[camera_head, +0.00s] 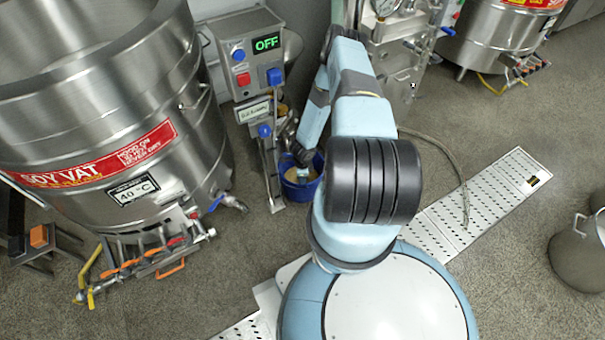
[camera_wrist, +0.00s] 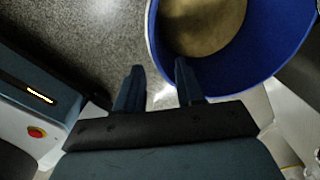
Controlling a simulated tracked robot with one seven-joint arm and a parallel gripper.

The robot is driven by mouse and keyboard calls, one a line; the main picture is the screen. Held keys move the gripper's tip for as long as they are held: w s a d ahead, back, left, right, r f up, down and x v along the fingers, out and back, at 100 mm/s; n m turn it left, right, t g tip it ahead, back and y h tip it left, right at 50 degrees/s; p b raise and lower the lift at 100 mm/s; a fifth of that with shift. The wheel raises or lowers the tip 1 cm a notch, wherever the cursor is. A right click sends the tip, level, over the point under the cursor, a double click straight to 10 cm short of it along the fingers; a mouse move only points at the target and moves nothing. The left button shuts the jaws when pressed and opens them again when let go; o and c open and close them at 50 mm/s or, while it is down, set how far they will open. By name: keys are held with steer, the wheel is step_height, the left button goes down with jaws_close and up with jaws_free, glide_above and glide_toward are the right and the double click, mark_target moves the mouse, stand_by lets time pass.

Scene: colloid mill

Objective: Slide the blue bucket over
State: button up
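The blue bucket (camera_head: 300,190) stands upright on the floor beside the panel stand in the head view, with beige contents inside. In the wrist view the bucket (camera_wrist: 275,58) fills the upper right. My gripper (camera_wrist: 157,75) is open, with a clear gap between its two fingers. The bucket's left rim passes near this gap, and the right finger overlaps the bucket in the picture. I cannot tell whether either finger touches the wall. In the head view my gripper (camera_head: 303,157) is small and dark, at the bucket's top.
A control panel (camera_head: 252,55) reading OFF stands behind the bucket. The large soy vat (camera_head: 95,110) is at the left, with a rack of fittings (camera_head: 145,262) at its foot. A perforated floor channel (camera_head: 490,195) and a hose (camera_head: 455,165) lie right. Open floor lies left of the bucket.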

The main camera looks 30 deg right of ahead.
step_height(320, 180, up, 3)
steer(key=shift+s+a+f, duration=0.1)
steer(key=shift+f, duration=0.05)
steer(key=shift+s, duration=0.1)
stand_by(0.6)
